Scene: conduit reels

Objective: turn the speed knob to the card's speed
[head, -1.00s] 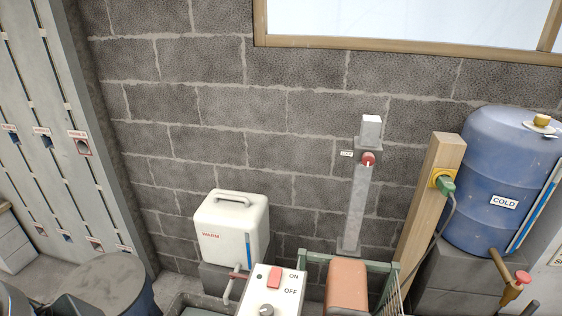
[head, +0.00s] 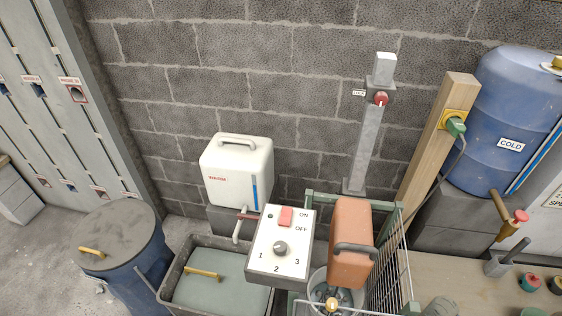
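The speed knob (head: 280,248) is a small round grey knob on the sloped white face of a control box (head: 262,262). The digits 1, 2 and 3 are printed around it, left, below and right. Which digit it points at is too small to tell. Above it is a red switch (head: 286,216) beside the words ON and OFF. A white sign (head: 553,201) at the right edge, possibly the card, is cut off; only the start of a word like "SPE" shows, with no readable number. Neither of my grippers is in view.
A lidded grey tub (head: 215,290) and blue bin (head: 125,260) are left. A bench (head: 460,272) holds small items at right.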

